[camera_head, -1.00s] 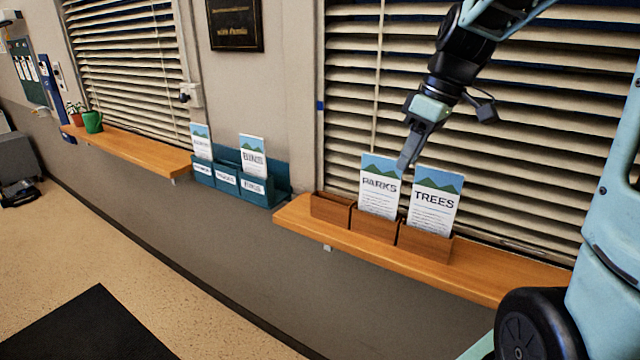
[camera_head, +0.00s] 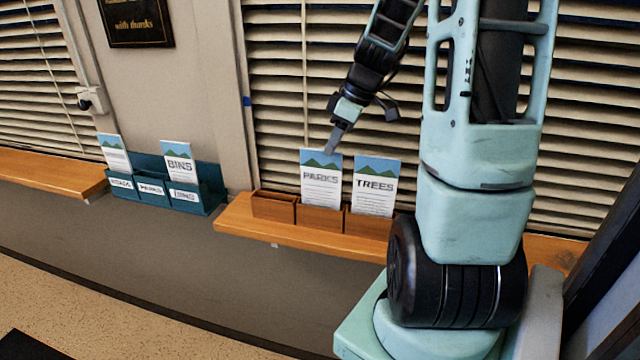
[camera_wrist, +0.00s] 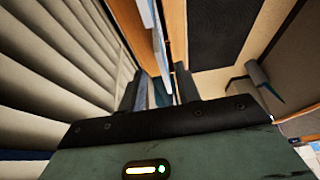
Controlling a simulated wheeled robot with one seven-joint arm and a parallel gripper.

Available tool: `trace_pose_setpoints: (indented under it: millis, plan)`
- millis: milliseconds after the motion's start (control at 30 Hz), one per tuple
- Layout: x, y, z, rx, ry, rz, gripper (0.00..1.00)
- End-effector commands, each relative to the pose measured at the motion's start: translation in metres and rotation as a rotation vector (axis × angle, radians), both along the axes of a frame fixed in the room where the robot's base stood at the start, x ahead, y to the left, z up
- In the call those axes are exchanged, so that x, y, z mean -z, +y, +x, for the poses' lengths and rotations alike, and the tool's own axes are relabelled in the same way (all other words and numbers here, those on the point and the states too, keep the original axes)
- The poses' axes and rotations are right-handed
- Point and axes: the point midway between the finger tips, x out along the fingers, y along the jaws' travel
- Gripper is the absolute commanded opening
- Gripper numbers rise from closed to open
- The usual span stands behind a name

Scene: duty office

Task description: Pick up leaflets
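The PARKS leaflet (camera_head: 321,180) stands upright in the middle wooden holder. The left wooden holder (camera_head: 273,206) shows no leaflet. A teal rack (camera_head: 205,190) with several labelled fronts holds a BINS leaflet (camera_head: 180,162) and another leaflet (camera_head: 115,153) at its left. My gripper (camera_head: 334,140) is just above the top of the PARKS leaflet. In the wrist view its fingers (camera_wrist: 158,88) are apart; a leaflet (camera_wrist: 161,45) shows edge-on beyond them. I cannot tell whether it reaches between them.
The wooden ledge (camera_head: 250,231) runs under the holders, and slatted blinds (camera_head: 275,90) hang close behind. Another ledge (camera_head: 50,170) lies to the left. A plaque (camera_head: 136,22) hangs on the wall. The floor (camera_head: 70,300) is clear at lower left, with a dark mat (camera_head: 28,346).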

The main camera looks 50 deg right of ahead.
Motion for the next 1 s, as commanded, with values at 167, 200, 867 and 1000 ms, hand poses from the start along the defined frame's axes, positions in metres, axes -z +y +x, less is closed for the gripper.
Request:
trace_pose_setpoints:
  millis: [167, 200, 867, 1000]
  plan:
    - [0.016, 0.003, 0.007, -0.001, 0.000, 0.001, 0.33]
    - [0.018, 0.003, 0.007, -0.001, 0.000, 0.000, 0.33]
    - [0.067, 0.014, 0.024, -0.002, 0.000, -0.002, 0.33]
    - [0.067, 0.014, 0.024, -0.002, 0.000, -0.002, 0.24]
